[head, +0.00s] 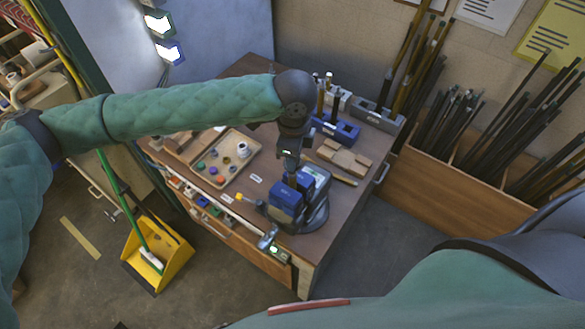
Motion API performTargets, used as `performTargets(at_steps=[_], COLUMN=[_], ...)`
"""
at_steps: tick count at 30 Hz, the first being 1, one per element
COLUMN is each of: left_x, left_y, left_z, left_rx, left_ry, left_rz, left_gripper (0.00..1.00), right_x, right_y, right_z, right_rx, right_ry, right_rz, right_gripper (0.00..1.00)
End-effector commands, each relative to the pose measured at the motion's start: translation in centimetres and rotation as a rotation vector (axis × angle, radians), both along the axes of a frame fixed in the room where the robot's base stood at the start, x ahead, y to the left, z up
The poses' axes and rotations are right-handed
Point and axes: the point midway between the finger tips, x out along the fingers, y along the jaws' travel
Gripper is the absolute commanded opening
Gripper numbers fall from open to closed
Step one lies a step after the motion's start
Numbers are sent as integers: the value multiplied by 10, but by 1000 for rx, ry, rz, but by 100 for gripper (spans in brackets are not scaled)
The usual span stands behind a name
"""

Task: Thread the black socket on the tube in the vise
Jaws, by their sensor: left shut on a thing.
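The blue vise (285,203) stands near the front right of the workbench, on a dark round base. My left gripper (291,172) points down from above, right over the vise jaws. It is shut on a small dark thing that appears to be the black socket, mostly hidden by the fingers. The tube in the vise is hidden behind the gripper, so I cannot tell whether socket and tube touch. My right arm's sleeve crosses the lower right, and its gripper is out of view.
A tray (249,147) with small coloured parts lies left of the vise. Wooden blocks (343,157) and a blue holder (336,128) sit behind it. Bins of dark rods (455,125) stand at the right. A yellow dustpan (158,252) is on the floor.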

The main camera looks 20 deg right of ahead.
Motion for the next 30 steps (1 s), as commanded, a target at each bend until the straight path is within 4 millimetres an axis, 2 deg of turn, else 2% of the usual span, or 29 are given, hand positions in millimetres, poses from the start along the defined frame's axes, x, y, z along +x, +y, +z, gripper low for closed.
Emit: performTargets(at_steps=[1,5,18,22,30], left_x=[-1,-1,-1,-2,-2], left_y=[3,3,3,4,3], left_z=[-9,-9,-10,-10,-10], left_rx=[10,12,15,16,16], left_ry=[7,5,6,8,8], left_rz=[-3,-82,-533,-593,-599], left_gripper=[0,0,0,0,0], right_x=[0,0,0,0,0], right_y=[0,0,0,0,0], right_z=[-2,-2,-4,-4,-4], right_rx=[0,0,0,0,0], right_ry=[0,0,0,0,0], right_rz=[0,0,0,0,0], right_gripper=[55,55,55,55,55])
